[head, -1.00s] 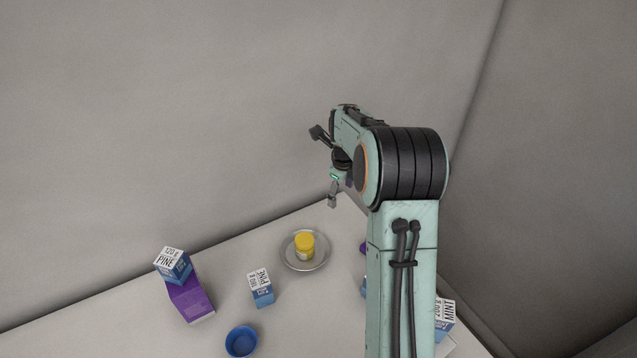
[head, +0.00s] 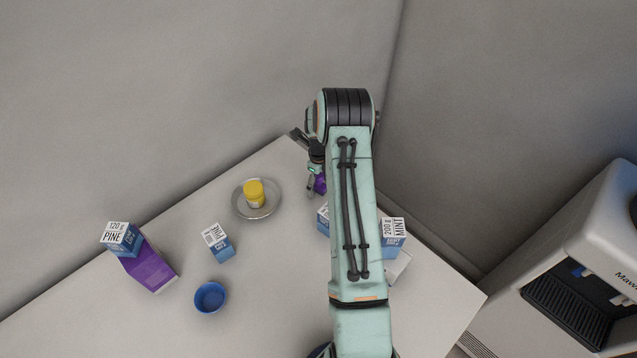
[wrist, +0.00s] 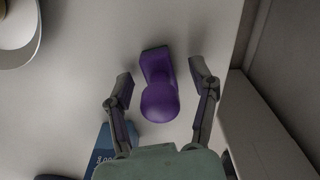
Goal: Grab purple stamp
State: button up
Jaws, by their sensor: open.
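My gripper (wrist: 161,80) is open, with one finger on each side of the stamp and a visible gap to both. In the head view the stamp (head: 320,184) shows only in part, beside my gripper (head: 311,190) and partly hidden by my arm.
A blue box (wrist: 105,148) stands close to the stamp, near my left finger. A metal dish (head: 257,211) holds a yellow-lidded jar (head: 253,192). A blue bowl (head: 210,297), PINE boxes (head: 217,241) and a MINT box (head: 393,236) stand around. The counter edge is close on the right.

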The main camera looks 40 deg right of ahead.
grip_shut()
